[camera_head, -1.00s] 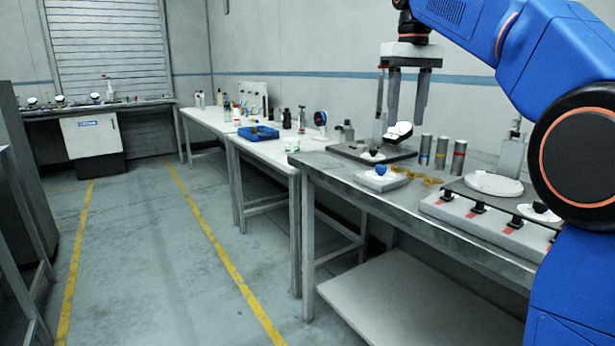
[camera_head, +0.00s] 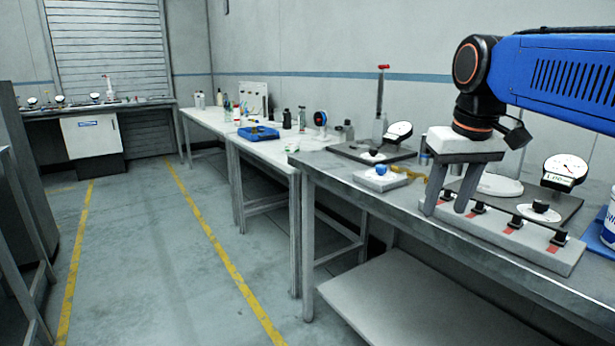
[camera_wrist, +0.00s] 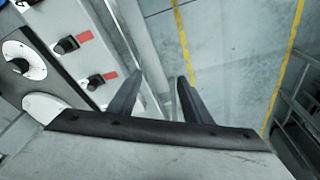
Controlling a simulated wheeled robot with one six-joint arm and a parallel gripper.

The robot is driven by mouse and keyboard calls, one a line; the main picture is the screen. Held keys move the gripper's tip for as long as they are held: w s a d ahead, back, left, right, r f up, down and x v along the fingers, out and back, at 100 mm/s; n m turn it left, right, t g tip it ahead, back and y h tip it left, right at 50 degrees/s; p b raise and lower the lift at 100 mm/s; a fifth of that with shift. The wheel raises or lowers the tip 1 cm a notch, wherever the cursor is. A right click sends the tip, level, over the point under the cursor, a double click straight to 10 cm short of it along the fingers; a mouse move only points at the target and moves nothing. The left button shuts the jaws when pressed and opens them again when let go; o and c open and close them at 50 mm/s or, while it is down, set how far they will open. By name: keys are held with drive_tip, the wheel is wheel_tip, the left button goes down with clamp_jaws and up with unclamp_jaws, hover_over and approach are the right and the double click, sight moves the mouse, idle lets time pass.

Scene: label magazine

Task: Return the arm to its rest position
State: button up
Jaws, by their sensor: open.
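My gripper (camera_head: 447,206) hangs pointing down in front of the right part of the grey metal workbench (camera_head: 340,178). Its two dark fingers are apart and nothing is between them. In the head view the fingers overlap the left end of a grey panel with black knobs and red marks (camera_head: 490,224). In the wrist view the gripper (camera_wrist: 160,85) is open and empty, with the bench edge and floor beyond the fingers. The same knob panel shows at the upper left (camera_wrist: 78,62). My blue arm reaches in from the right.
A dial gauge (camera_head: 564,171) stands behind the knob panel, with a round white plate (camera_head: 498,186) nearby. A small box with a blue knob (camera_head: 381,176) and another gauge (camera_head: 399,132) sit further left. A white table (camera_head: 215,125) holds a blue tray (camera_head: 258,133). The floor is clear at left.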

drive_tip(key=s+d+f+t, duration=0.1)
drive_tip(key=s+f, duration=0.7)
drive_tip(key=f, duration=0.3)
drive_tip(key=s+d+f+m+t, duration=0.1)
drive_tip(key=s+f, duration=0.7)
drive_tip(key=f, duration=0.4)
drive_tip(key=shift+d, duration=0.1)
